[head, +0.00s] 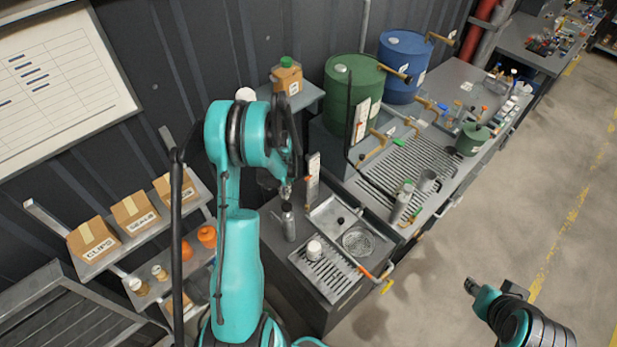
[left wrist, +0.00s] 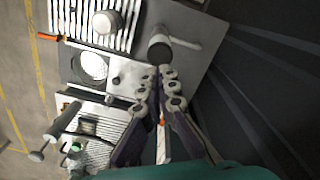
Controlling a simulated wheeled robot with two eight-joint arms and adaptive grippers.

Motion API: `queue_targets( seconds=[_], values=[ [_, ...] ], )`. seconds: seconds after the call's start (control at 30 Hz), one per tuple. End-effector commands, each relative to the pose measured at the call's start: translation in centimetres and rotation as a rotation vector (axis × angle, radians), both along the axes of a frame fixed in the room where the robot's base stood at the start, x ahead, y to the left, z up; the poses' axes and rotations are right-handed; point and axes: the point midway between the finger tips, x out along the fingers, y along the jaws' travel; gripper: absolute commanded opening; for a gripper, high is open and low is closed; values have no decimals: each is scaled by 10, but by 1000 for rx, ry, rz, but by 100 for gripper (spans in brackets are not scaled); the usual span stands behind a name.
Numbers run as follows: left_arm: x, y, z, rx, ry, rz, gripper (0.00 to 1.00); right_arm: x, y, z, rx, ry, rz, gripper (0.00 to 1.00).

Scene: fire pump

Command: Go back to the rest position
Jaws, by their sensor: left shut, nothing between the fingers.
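My left arm (head: 238,270) rises in the left middle of the head view, bent at the top with its hand hanging down. My left gripper (head: 287,190) is shut and empty above the grey workbench. In the left wrist view its fingers (left wrist: 158,80) meet with nothing between them. A small grey cylinder (head: 290,222) stands on the bench just below the fingertips; it also shows beyond them in the left wrist view (left wrist: 159,46). Part of my right arm (head: 520,322) shows at the lower right; its gripper cannot be made out.
A white-topped jar (head: 314,250) stands on a slotted drain plate (head: 330,275) beside a round strainer (head: 357,240). Green (head: 353,90) and blue (head: 403,65) drums stand behind. A shelf with cardboard boxes (head: 135,213) is left of my arm. The floor (head: 500,225) at right is clear.

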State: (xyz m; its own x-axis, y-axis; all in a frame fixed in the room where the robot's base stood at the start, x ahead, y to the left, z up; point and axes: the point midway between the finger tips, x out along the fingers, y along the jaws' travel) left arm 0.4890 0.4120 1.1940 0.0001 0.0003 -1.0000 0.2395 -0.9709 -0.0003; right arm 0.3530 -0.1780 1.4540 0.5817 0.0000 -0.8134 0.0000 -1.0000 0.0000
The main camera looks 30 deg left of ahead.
Motion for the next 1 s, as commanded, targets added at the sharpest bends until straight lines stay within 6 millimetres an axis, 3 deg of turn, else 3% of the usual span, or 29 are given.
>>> queue_targets(
  seconds=[0.2, 0.73, 0.87, 1.0],
  values=[
    [0, 0, 14, 0, 0, 0, 0, 0, 0, 4, 0, 0, 0, 36],
    [0, -1, 14, 0, -2, -1, 0, 0, 0, 1, 0, 0, 0, 36],
    [3, -11, 11, 11, -23, -12, 0, 0, 0, -21, 0, 0, 0, 36],
    [6, -36, 9, 34, -77, -38, 0, 0, 0, -70, 0, 0, 0, 36]
  ],
)
